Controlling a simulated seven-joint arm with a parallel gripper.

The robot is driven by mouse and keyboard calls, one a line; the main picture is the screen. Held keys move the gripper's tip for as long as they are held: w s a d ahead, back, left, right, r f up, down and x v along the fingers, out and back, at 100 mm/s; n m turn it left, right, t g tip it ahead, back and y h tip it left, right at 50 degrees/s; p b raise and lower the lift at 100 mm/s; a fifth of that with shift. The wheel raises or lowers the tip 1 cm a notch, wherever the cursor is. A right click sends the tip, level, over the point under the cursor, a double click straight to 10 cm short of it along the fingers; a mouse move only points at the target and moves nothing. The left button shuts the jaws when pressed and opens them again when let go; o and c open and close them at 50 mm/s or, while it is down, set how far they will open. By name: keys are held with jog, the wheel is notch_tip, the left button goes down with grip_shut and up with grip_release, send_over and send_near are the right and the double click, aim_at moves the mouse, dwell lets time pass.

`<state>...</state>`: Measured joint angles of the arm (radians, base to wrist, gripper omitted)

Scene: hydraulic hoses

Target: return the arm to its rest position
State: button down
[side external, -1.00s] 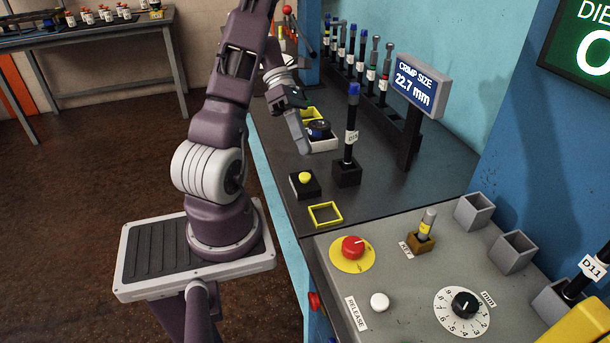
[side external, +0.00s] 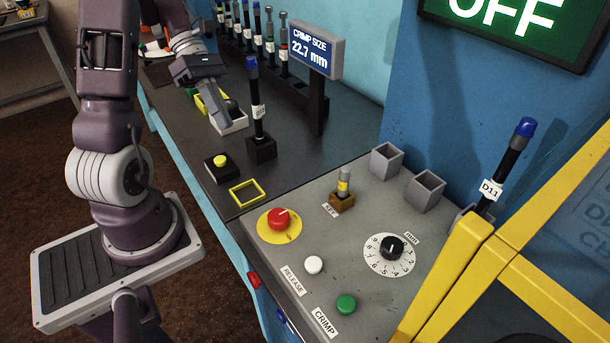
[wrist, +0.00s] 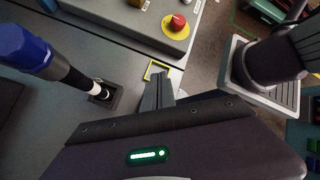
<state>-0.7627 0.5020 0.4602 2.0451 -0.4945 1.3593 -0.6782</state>
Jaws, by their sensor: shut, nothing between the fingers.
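A black hose with a blue end (side external: 256,105) stands upright in a block close to the gripper; it also shows in the wrist view (wrist: 60,68). Behind are several hoses in a rack and the crimp size display (side external: 310,57). A control panel (side external: 330,240) is in front.

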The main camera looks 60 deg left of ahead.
jog(key=s+d+r+m+t+y, duration=0.1)
jog(key=s+d+r+m+y, duration=0.1)
jog(key=d+m, duration=0.4)
jog(key=s+d+r+m+t+y, duration=0.2)
jog(key=d+r+m, duration=0.3)
jog(key=m, duration=0.6)
jog(key=s+d+r+m+t+y, duration=0.1)
jog(key=s+d+r+m+y, duration=0.2)
jog(key=d+m, duration=0.5)
jog(key=shift+d+r+t+y, duration=0.35)
jog(key=shift+d+t+y, duration=0.05)
jog(key=shift+y, duration=0.1)
jog(key=shift+w, duration=0.1)
